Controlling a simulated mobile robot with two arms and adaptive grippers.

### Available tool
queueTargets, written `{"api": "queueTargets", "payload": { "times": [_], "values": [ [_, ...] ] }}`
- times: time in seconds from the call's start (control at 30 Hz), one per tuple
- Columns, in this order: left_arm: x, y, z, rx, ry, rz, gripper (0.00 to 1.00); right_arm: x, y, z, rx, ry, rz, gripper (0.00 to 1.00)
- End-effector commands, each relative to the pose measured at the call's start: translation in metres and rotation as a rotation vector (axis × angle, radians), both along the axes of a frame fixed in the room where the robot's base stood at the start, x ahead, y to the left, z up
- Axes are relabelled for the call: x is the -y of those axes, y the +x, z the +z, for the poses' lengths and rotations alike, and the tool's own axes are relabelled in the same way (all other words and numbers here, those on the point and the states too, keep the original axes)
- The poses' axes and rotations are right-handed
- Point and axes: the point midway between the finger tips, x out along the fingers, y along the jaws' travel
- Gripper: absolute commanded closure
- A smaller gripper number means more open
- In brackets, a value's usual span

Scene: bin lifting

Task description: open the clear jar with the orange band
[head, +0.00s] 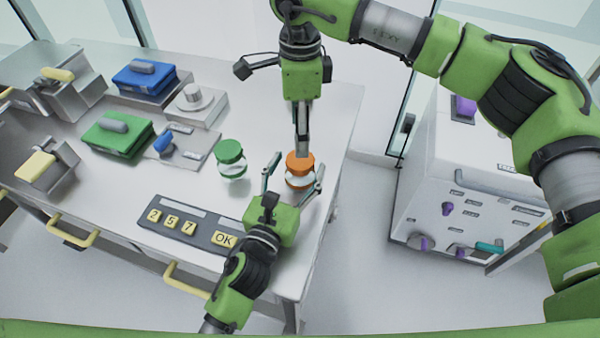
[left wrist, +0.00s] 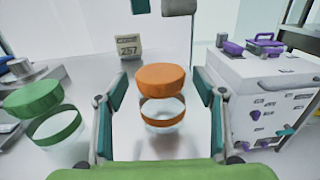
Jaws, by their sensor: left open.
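The clear jar with the orange band (head: 299,182) stands near the table's right edge with its orange lid (head: 300,162) on top. It also shows in the left wrist view (left wrist: 162,112). My left gripper (head: 293,180) is open, with one finger on each side of the jar; the left wrist view shows gaps between the fingers and the jar. My right gripper (head: 303,150) points down from above at the orange lid. Its fingers are seen edge-on, so their opening and any contact with the lid cannot be told.
A similar jar with a green lid (head: 230,151) stands just left. A keypad panel (head: 187,226) lies in front, with blue (head: 145,77) and green (head: 117,134) boxes farther left. A white cabinet (head: 460,185) stands right of the table. A small sign (left wrist: 130,46) reads 257.

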Motion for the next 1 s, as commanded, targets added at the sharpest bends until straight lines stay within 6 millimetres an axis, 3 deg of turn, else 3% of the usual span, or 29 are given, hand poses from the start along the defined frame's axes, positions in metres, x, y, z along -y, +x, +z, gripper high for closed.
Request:
{"api": "queueTargets", "payload": {
  "times": [0.2, 0.5, 0.73, 0.77, 1.0],
  "values": [
    [0.006, 0.016, 0.000, 0.001, 0.000, -0.001, 0.37, 0.000, 0.000, 0.000, 0.000, 0.000, 0.000, 0.43],
    [0.007, 0.017, 0.000, 0.000, -0.001, -0.001, 0.37, 0.000, 0.000, 0.000, 0.000, 0.000, 0.000, 0.43],
    [0.007, 0.017, 0.000, 0.000, -0.001, -0.001, 0.96, 0.000, 0.000, 0.000, 0.000, 0.000, 0.000, 0.43],
    [0.007, 0.017, 0.000, 0.000, -0.001, -0.001, 1.00, 0.000, 0.000, 0.000, 0.000, 0.000, 0.000, 0.43],
    [0.007, 0.017, 0.000, -0.001, -0.001, 0.000, 1.00, 0.000, 0.000, 0.000, 0.000, 0.000, -0.128, 0.43]
  ]
}}
